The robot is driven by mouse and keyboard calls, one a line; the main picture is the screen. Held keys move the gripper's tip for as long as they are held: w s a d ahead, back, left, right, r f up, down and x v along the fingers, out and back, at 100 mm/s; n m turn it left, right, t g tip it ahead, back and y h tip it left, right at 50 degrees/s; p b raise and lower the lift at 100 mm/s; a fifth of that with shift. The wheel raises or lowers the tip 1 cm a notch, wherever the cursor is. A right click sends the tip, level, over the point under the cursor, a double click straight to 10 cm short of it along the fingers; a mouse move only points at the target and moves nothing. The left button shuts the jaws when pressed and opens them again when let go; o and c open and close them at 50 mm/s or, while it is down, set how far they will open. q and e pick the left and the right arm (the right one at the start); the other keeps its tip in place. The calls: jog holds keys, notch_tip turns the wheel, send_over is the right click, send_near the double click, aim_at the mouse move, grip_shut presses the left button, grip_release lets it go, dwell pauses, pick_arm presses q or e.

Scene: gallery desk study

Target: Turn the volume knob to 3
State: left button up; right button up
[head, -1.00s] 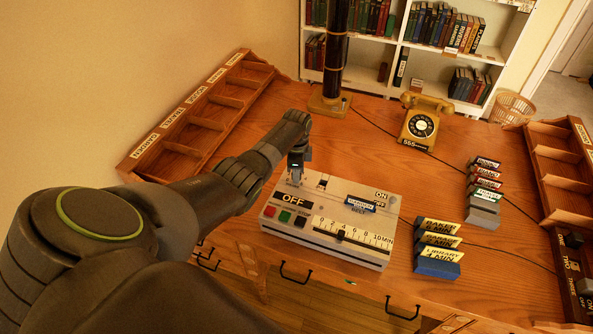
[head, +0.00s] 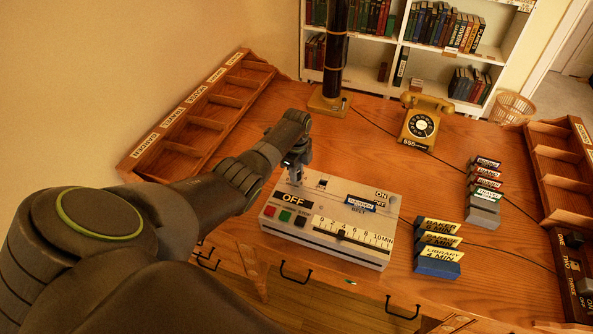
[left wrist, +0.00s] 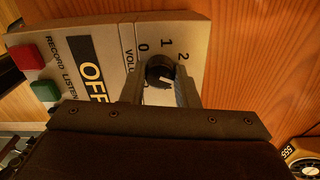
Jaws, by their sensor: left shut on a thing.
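The grey recorder box (head: 328,255) sits on the desk and carries the volume knob. In the left wrist view the knob (left wrist: 159,69) is a dark round cap with a light mark, beside the printed numbers 0, 1 and 2 and a partly covered "VOLU" label. Any further numbers are hidden, and I cannot read surely which number the mark points to. My left gripper (left wrist: 160,82) is shut on the knob, one finger on each side. In the head view my left gripper (head: 296,176) reaches down onto the box's back left corner and hides the knob. My right gripper is not in view.
The box also has an OFF display (head: 294,201), red and green buttons, and a slider (head: 341,233). Label blocks (head: 438,266) stand to its right. A telephone (head: 423,122) stands behind, and wooden pigeonhole racks (head: 215,99) line the desk's sides.

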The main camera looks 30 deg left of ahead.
pick_arm(q)
jog(key=shift+w+r, duration=0.1)
jog(key=o, duration=1)
jog(key=shift+c, duration=0.2)
jog(key=shift+r, duration=0.3)
notch_tip(320, 180, up, 17)
jog(key=b, duration=0.1)
jog(key=shift+f+b, duration=0.15)
jog(key=shift+b, duration=0.25)
jog(key=shift+f, duration=0.1)
